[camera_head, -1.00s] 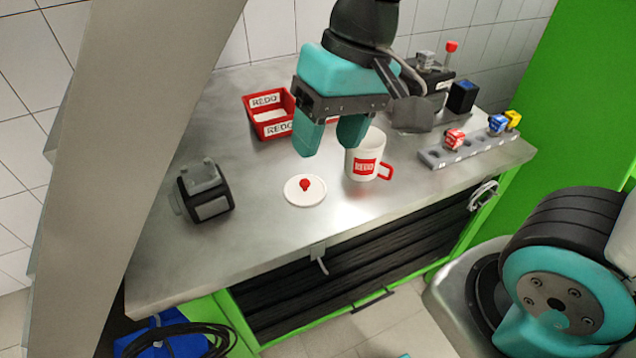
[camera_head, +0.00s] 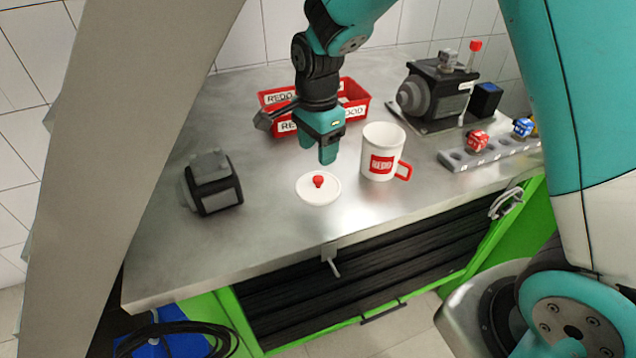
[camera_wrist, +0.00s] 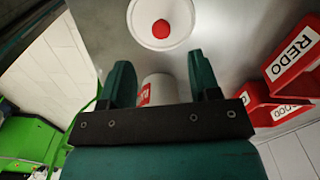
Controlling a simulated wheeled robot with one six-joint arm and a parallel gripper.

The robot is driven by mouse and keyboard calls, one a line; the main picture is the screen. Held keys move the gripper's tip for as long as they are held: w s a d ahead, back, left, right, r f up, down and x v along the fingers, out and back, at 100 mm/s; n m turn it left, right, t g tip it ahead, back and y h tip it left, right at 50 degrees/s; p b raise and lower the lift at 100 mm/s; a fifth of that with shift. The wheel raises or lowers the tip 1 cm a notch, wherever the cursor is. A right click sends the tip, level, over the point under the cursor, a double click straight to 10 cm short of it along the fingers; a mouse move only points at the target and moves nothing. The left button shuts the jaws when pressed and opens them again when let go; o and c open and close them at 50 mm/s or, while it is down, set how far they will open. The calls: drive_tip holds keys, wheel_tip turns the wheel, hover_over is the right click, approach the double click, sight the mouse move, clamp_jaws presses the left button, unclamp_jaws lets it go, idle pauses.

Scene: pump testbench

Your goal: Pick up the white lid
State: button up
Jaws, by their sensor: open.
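The white lid (camera_head: 318,193) lies flat on the metal bench, a round disc with a red knob in its middle. It also shows in the wrist view (camera_wrist: 161,22), near the top edge and partly cut off. My gripper (camera_head: 323,155) points down above and just behind the lid, apart from it. In the wrist view its two teal fingers (camera_wrist: 160,80) are spread with nothing between them in their grip. The white mug (camera_head: 382,155) with a red label and red handle stands upright just right of the lid.
A red bin (camera_head: 352,112) stands behind my gripper. A black-and-grey block (camera_head: 214,186) sits to the left, and a dark pump motor (camera_head: 436,95) at the back right. A grey rack (camera_head: 492,153) with coloured cubes is on the right.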

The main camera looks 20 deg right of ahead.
sight(317, 178)
wheel_tip(317, 178, down, 8)
drive_tip(key=shift+f+p, duration=0.25)
drive_tip(key=shift+p, duration=0.6)
drive_tip(key=c, duration=0.9)
